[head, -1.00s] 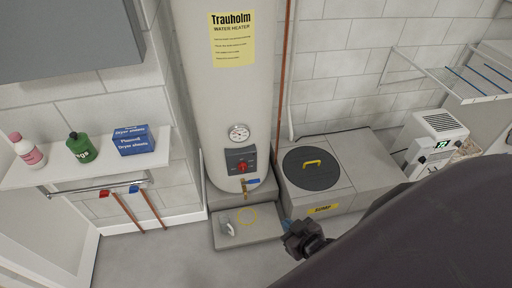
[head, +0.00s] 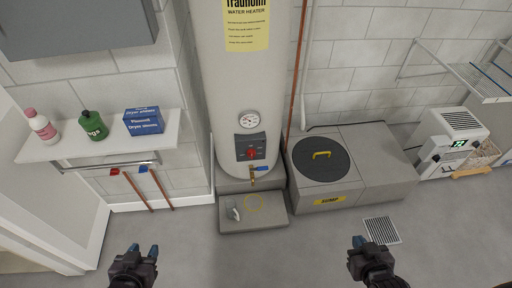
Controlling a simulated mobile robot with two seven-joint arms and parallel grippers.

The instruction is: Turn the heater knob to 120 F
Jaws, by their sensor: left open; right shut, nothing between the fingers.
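The red heater knob (head: 251,153) is on a dark control panel (head: 250,143) low on the front of the white water heater (head: 235,85). The knob's setting is too small to read. A round gauge (head: 248,120) sits just above the panel. My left gripper (head: 143,250) is at the lower left, open and empty, well apart from the heater. My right gripper (head: 364,242) is at the lower right, shut and empty, also well apart from the heater. Nothing hides the knob.
A grey step (head: 265,218) lies below the heater. A sump box with a dark round lid (head: 321,160) stands to its right. A shelf (head: 100,145) with bottles and a blue box is at left. A dehumidifier (head: 450,140) stands at right. The floor in front is clear.

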